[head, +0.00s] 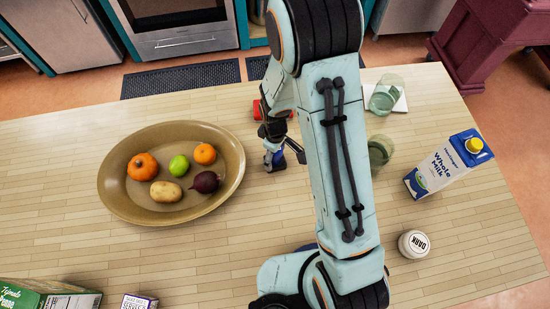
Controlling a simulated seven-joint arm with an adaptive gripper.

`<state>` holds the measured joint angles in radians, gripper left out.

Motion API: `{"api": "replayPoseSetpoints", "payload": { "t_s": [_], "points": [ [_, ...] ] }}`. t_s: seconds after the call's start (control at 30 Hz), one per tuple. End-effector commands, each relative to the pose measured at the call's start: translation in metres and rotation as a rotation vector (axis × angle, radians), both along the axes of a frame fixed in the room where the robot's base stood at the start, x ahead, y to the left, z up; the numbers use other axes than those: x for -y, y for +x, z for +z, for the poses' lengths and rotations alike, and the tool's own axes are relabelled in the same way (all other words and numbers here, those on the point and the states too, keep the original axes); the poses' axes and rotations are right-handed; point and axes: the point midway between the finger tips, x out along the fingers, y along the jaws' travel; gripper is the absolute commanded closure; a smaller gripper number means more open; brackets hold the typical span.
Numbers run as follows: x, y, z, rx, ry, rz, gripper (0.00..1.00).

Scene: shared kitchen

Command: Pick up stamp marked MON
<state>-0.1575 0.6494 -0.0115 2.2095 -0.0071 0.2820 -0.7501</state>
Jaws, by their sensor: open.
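My gripper (283,149) is over the table just right of the bowl, partly hidden behind my own arm. Its fingers are apart. A small blue and dark thing (274,162) is right below or between the fingers; I cannot tell if they touch it. It may be a stamp, but no marking on it is readable. The letters MON are not visible anywhere in the head view.
A large tan oval bowl (117,205) with fruit and vegetables is left of my gripper. A red thing (258,110) lies behind it. Two glasses (384,97), a milk carton (449,165) and a jar marked DARK (413,244) stand right. Boxes (45,295) are front left.

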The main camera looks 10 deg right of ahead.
Motion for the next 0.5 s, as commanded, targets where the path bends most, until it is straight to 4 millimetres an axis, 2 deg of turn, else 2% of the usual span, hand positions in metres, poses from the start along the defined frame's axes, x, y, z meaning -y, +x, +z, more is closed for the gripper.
{"api": "replayPoseSetpoints", "payload": {
  "t_s": [0.1, 0.13, 0.3, 0.5],
  "points": [
    [-0.0001, 0.0001, 0.0002, 0.0, 0.0, 0.0, 0.42],
    [0.0, 0.0, 0.0003, 0.0, 0.0, 0.0, 0.45],
    [0.0001, -0.0001, 0.0004, 0.0, 0.0, 0.0, 0.98],
    [0.0, 0.0001, 0.0006, 0.0, 0.0, 0.0, 1.0]
  ]
}}
